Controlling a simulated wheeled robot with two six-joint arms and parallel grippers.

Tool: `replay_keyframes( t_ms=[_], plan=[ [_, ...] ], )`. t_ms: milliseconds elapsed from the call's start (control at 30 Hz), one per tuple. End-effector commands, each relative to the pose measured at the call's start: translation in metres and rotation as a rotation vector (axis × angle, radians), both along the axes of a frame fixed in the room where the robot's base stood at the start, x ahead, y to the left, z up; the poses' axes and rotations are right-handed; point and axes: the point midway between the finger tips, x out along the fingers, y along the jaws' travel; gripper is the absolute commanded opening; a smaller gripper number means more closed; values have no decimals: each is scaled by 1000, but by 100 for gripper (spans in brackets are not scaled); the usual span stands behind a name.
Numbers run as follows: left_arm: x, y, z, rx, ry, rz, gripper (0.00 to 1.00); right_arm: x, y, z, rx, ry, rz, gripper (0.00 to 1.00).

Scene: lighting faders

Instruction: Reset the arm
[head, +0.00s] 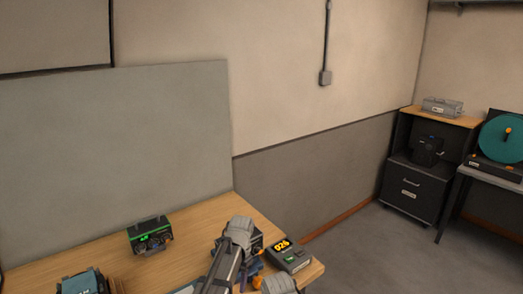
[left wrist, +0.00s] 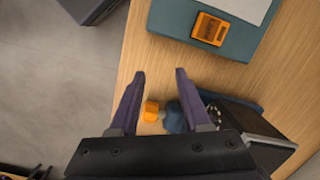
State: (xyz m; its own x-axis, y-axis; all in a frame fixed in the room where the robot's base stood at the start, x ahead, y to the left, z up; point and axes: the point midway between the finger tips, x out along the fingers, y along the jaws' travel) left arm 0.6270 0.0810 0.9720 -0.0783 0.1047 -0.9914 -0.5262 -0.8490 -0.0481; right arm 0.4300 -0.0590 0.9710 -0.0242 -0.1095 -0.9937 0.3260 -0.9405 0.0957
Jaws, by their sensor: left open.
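My left gripper (left wrist: 160,72) is open in the left wrist view, its two purple fingers apart over the wooden table (left wrist: 134,60). Nothing is held between the fingertips. A small orange piece (left wrist: 151,111) and a rounded blue piece (left wrist: 174,118) show beyond the finger bases, partly hidden by the gripper body. In the head view my grey left arm reaches over the table's front right part; its fingers are hard to make out there. My right gripper is in neither view.
A green-lit black device (head: 150,236) stands on the table, and a grey box with an orange "026" display (head: 288,254) sits near the right corner. A dark cabinet (head: 411,192) and a teal disc (head: 501,139) stand far right. Floor between is clear.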

Motion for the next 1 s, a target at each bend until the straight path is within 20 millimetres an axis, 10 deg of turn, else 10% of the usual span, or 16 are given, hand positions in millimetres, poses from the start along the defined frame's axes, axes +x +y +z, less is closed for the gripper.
replay_keyframes(
  t_ms=[100, 567, 1000],
  plan=[
    [-48, 33, -1, -26, -50, 152, 48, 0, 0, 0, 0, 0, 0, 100],
    [-148, 92, -1, -103, -178, 560, 48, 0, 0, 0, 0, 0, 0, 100],
    [-170, 18, -2, -36, -110, 345, 48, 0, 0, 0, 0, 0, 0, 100]
  ],
)
